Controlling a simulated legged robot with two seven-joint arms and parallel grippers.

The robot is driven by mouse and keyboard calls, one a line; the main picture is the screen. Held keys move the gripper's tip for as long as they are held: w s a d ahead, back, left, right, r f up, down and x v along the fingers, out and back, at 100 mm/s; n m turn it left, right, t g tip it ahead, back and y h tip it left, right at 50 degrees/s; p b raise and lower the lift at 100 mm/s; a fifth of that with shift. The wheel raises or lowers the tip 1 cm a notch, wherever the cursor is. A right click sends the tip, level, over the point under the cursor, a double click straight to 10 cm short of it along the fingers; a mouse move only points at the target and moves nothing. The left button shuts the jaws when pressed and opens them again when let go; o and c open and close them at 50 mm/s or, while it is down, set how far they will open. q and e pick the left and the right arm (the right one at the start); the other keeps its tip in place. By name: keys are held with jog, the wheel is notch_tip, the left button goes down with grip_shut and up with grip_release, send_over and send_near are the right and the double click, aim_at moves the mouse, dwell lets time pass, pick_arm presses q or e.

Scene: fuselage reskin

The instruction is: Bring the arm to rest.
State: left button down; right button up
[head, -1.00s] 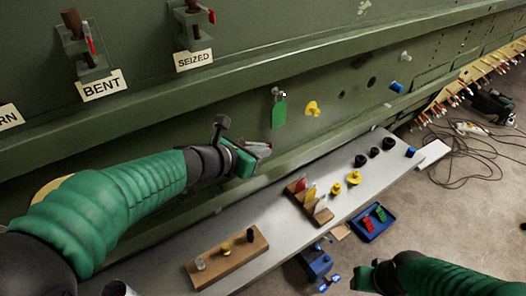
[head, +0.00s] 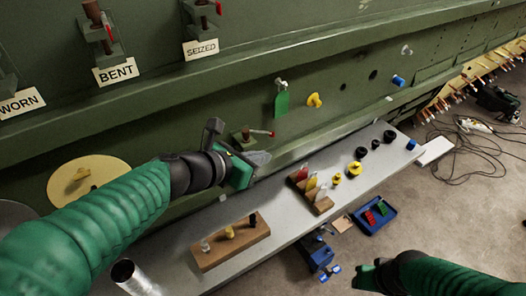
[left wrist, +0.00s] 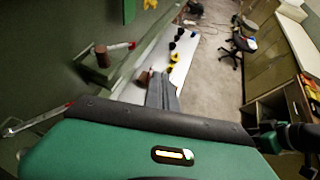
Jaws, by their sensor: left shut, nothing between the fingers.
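My left arm comes in from the left in the head view, with a green sleeve and a dark wrist. Its gripper (head: 260,160) is shut and empty, held in front of the green fuselage panel (head: 190,95) and above the grey bench (head: 275,215). The left wrist view shows its closed grey fingers (left wrist: 162,92) pointing along the bench. My right arm is at the lower right of the head view. Its gripper (head: 364,276) is dark and small there, and its jaws cannot be made out.
A clamp with a red handle (head: 262,133) sits just behind the left gripper. The bench carries a wooden block with pegs (head: 230,243), a rack (head: 312,192) and black rings (head: 361,153). A blue tray (head: 374,217) is on the floor. A green tag (head: 281,104) hangs on the panel.

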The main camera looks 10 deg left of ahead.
pick_arm(q)
jog(key=s+a+f+m+g+y, duration=0.2)
jog(key=s+f+m, duration=0.3)
jog(key=f+m, duration=0.3)
jog(key=s+a+f+m+g+y+b, duration=0.1)
jog(key=s+f+m, duration=0.5)
jog(key=m, duration=0.6)
jog(key=s+a+f+m+g+y+b, duration=0.1)
jog(key=s+a+f+m+g+y, duration=0.2)
jog(key=f+m, duration=0.7)
jog(key=s+a+g, duration=0.1)
jog(key=s+a, duration=0.1)
jog(key=a, duration=0.1)
jog(key=shift+s+a+g, duration=0.15)
jog(key=shift+a+g, duration=0.1)
jog(key=shift+g, duration=0.05)
pick_arm(e)
jog(key=shift+s+f, duration=0.25)
jog(key=shift+f, duration=0.6)
